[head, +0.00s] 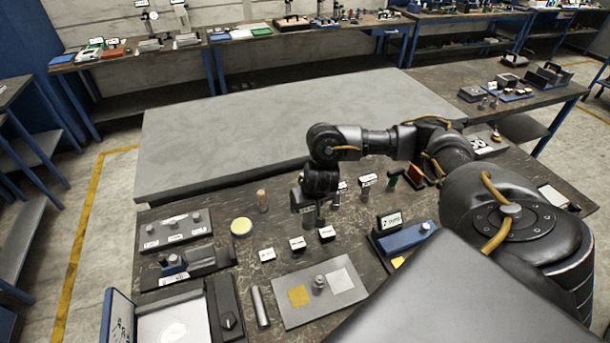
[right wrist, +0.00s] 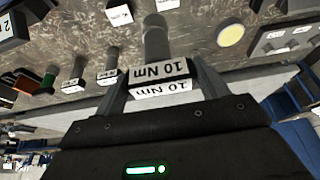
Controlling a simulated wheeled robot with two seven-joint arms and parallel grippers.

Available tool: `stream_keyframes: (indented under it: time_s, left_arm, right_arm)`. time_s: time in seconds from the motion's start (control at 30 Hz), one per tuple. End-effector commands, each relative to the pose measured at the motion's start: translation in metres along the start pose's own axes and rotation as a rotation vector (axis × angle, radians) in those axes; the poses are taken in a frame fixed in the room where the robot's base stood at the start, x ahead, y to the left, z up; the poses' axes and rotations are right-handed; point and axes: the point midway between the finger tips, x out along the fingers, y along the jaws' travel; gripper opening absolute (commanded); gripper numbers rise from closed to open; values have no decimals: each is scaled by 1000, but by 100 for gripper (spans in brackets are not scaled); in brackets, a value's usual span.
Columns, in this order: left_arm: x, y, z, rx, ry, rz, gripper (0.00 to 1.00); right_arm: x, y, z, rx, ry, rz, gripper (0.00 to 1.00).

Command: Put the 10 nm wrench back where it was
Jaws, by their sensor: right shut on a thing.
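The 10 Nm wrench (right wrist: 158,42) has a dark cylindrical shaft and a black block end with white "10 Nm" labels. My right gripper (right wrist: 160,84) is shut on that block end, with one finger on each side. In the head view my right gripper (head: 309,208) is over the middle of the dark workbench, pointing down. It hides most of the wrench there, and I cannot tell whether the wrench touches the bench. My left gripper is not in view.
Other labelled tools (head: 366,184) stand just right of my gripper. Small labelled blocks (head: 297,244) lie in front. A wooden-topped peg (head: 262,200) and a yellow disc (head: 241,227) are to the left. A grey plate (head: 320,291) lies near the front. The large grey table (head: 250,130) behind is bare.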

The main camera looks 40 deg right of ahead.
Motion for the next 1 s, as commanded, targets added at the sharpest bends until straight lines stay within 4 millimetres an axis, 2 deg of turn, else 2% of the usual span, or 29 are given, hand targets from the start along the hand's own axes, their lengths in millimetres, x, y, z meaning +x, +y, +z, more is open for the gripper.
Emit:
stream_keyframes:
  time_s: [0.13,0.27,0.33,0.53,0.6,0.7,0.8,1.0]
  left_arm:
    - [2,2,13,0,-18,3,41]
    - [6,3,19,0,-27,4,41]
    - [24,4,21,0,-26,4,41]
    - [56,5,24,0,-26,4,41]
    - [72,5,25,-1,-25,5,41]
    - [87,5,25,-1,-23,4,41]
    - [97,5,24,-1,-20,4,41]
    - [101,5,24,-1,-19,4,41]
  right_arm:
    - [6,0,-4,2,1,-2,36]
    - [21,6,-14,6,-3,-1,36]
    - [41,11,-24,7,-1,-1,36]
    - [81,25,-62,7,-2,-3,36]
    - [101,28,-66,5,-3,-4,36]
    - [120,31,-73,4,-1,-5,36]
    - [131,34,-79,1,0,-5,36]
    - [136,37,-85,-3,3,-3,36]
